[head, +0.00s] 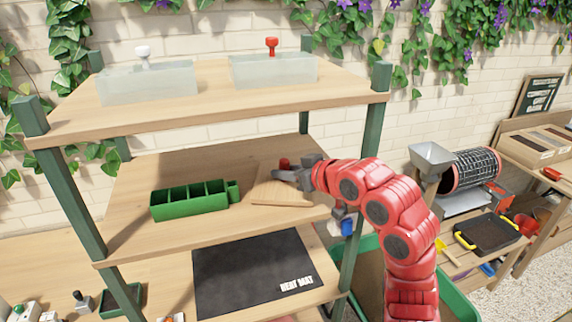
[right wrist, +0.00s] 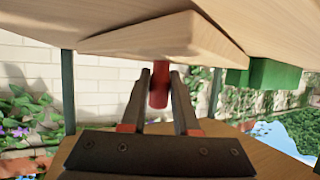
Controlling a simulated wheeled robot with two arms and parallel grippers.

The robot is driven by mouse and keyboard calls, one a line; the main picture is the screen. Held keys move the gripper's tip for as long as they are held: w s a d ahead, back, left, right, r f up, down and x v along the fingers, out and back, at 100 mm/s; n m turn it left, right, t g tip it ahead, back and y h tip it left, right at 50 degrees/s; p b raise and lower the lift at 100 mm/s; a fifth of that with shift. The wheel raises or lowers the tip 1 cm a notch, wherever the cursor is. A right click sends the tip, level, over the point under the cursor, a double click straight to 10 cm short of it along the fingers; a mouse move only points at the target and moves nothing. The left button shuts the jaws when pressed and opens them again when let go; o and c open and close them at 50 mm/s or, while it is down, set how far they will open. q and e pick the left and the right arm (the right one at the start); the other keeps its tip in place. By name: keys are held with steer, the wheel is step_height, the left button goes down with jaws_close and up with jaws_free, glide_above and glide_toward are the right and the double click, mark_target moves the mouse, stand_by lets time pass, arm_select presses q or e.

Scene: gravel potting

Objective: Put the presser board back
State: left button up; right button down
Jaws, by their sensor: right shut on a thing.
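The presser board (head: 282,195) is a pale wooden board with a red handle (head: 285,162). It is at the right end of the middle shelf (head: 225,228), flat or nearly so. Whether it rests fully on the shelf or hovers slightly I cannot tell. My right gripper (head: 280,174) reaches in from the right and is shut on the red handle. In the right wrist view, which looks upside down, the fingers (right wrist: 160,78) flank the red handle (right wrist: 159,88), with the board (right wrist: 165,40) beyond it. My left gripper is not in view.
A green divided tray (head: 190,207) stands left of the board on the same shelf. A black heat mat (head: 250,270) lies below. A green post (head: 352,245) rises close to my right arm.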

steer(key=shift+f, duration=0.25)
steer(key=c, duration=1.1)
jaws_free()
steer(key=shift+f+b, duration=0.1)
steer(key=shift+b, duration=0.25)
steer(key=o, duration=0.4)
steer(key=shift+o, duration=0.2)
steer(key=shift+r+p, duration=0.25)
steer(key=shift+p, duration=0.05)
steer(key=shift+s+d+b, duration=0.2)
steer(key=shift+d+b, duration=0.05)
steer(key=shift+b, duration=0.1)
steer(key=b+v, duration=0.4)
steer(key=v, duration=0.6)
steer(key=shift+s+d+r, duration=0.15)
steer(key=shift+s+r, duration=0.05)
steer(key=shift+r, duration=0.05)
steer(key=shift+s+d+r, duration=0.15)
steer(key=shift+s+d, duration=0.05)
steer(key=shift+s, duration=0.1)
